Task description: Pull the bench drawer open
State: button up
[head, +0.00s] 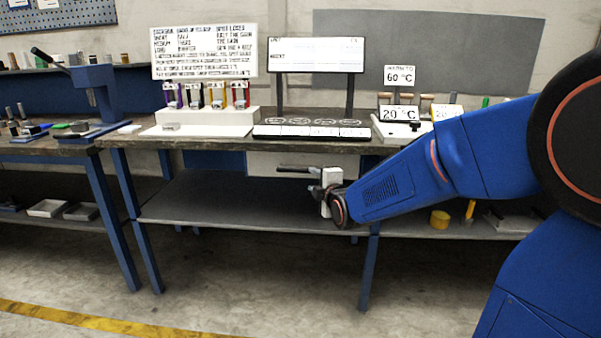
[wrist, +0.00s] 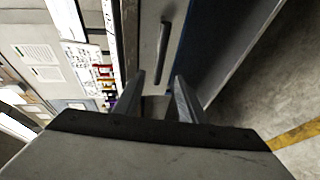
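The bench drawer has a light grey front (head: 262,162) under the worktop in the head view, and it looks shut. In the wrist view the drawer front (wrist: 148,30) carries a dark bar handle (wrist: 163,40). My gripper (head: 313,180) is in front of the drawer, partly covering it in the head view. In the wrist view my gripper (wrist: 160,77) has its two fingers spread apart with nothing between the tips. The handle lies beyond the tips, roughly in line with the gap, and seems apart from them. The exact distance is hard to tell.
A lower shelf (head: 220,195) is below the drawer, mostly bare on the left. A yellow pot (head: 439,219) stands on the shelf to the right. Blue bench legs flank the space.

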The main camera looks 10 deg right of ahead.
aim_at(301, 171)
jog(key=w+f, duration=0.1)
jog(key=w, duration=0.4)
jog(key=w+a+f, duration=0.1)
jog(key=w, duration=0.4)
jog(key=w+f, duration=0.1)
jog(key=w, duration=0.4)
jog(key=shift+w+a, duration=0.1)
jog(key=shift+a, duration=0.05)
jog(key=shift+r, duration=0.1)
grip_shut()
